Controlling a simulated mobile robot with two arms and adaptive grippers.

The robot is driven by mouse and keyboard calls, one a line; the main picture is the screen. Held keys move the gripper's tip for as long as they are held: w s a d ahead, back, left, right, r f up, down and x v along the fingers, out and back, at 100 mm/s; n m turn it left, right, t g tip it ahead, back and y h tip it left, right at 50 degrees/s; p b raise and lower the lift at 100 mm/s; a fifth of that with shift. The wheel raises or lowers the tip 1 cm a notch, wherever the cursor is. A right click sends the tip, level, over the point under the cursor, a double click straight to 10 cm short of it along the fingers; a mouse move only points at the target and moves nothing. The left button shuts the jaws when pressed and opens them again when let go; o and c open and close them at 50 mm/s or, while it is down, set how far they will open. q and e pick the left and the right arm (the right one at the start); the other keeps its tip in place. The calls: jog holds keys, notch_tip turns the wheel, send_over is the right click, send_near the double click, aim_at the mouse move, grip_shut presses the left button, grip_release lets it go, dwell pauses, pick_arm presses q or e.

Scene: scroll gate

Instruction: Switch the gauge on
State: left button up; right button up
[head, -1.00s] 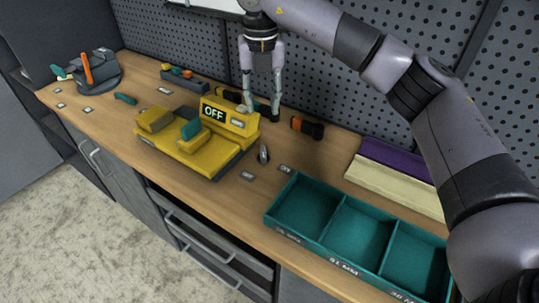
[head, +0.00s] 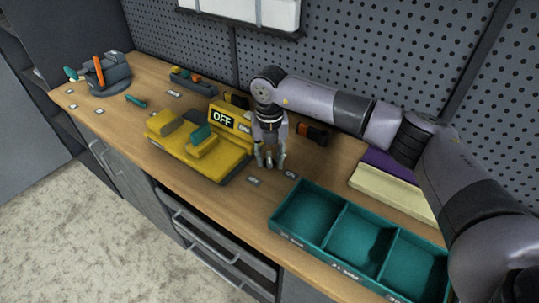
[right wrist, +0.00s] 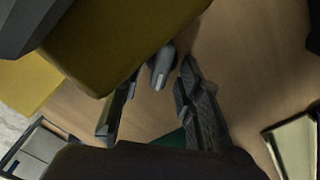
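The yellow gauge (head: 222,147) stands on the workbench, and its display (head: 222,120) reads OFF. A teal block (head: 201,133) sits on its front part. My right gripper (head: 269,163) is low over the bench, just right of the gauge, fingers pointing down. In the right wrist view the gripper (right wrist: 160,75) is open, with a small grey rounded lever (right wrist: 161,67) beyond and between the fingertips. I cannot tell whether the fingers touch it. The gauge's yellow side (right wrist: 110,40) is close by the left finger. My left gripper is not in view.
A teal tray (head: 277,221) with three compartments stands right of the gripper. Behind it lie purple and cream blocks (head: 388,190). An orange-and-black object (head: 312,132) lies near the pegboard. A grey holder (head: 108,76) stands at the far left.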

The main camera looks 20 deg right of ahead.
jog(key=shift+c, duration=0.4)
grip_shut()
